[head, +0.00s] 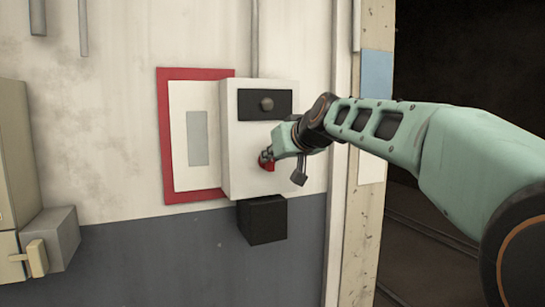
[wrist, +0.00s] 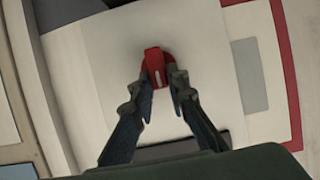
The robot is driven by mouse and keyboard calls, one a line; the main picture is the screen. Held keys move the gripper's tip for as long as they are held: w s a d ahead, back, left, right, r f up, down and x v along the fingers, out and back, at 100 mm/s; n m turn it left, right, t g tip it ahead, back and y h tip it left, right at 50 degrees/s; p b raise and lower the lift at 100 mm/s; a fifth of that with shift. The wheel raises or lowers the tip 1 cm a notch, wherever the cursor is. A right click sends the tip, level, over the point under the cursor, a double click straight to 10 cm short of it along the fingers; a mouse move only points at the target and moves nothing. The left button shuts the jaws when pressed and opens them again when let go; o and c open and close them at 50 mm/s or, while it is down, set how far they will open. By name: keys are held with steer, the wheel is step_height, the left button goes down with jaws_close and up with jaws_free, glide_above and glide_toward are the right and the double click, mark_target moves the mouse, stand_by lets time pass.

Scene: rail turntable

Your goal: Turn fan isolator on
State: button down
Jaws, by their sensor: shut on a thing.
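The fan isolator is a white wall box (head: 240,150) with a dark plate and round knob (head: 267,103) near its top and a red rotary handle (head: 266,162) lower down. The red handle also shows in the wrist view (wrist: 155,66), with a pale mark on its front. My gripper (head: 270,156) is at the box's front, shut on the red handle. In the wrist view its two fingertips (wrist: 164,82) press on either side of the handle. My gripper hides part of the handle in the head view.
A red-framed white panel (head: 190,190) with a grey label is left of the box. A black box (head: 262,220) sits below it. A beige cabinet with a lever (head: 36,258) stands at far left. A dark opening lies right.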

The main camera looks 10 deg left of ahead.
steer(key=shift+f, duration=0.2)
steer(key=m+y+b, duration=0.2)
steer(key=m+b, duration=0.1)
steer(key=b, duration=0.1)
steer(key=d+f+m+g+y+b, duration=0.1)
steer(key=m+y+b, duration=0.1)
steer(key=m+b, duration=0.1)
steer(key=w+m+g+y+b, duration=0.1)
steer(key=m+y+b, duration=0.1)
steer(key=m+b, duration=0.2)
steer(key=shift+d+f+m+b, duration=0.2)
steer(key=shift+f+m+b, duration=0.2)
steer(key=shift+m, duration=0.2)
steer(key=shift+m+y+b, duration=0.6)
steer(key=shift+m+b, duration=0.2)
steer(key=shift+m, duration=0.1)
steer(key=shift+r+m, duration=0.15)
steer(key=shift+m, duration=0.15)
steer(key=c, duration=1.9)
jaws_free()
steer(key=shift+a, duration=0.1)
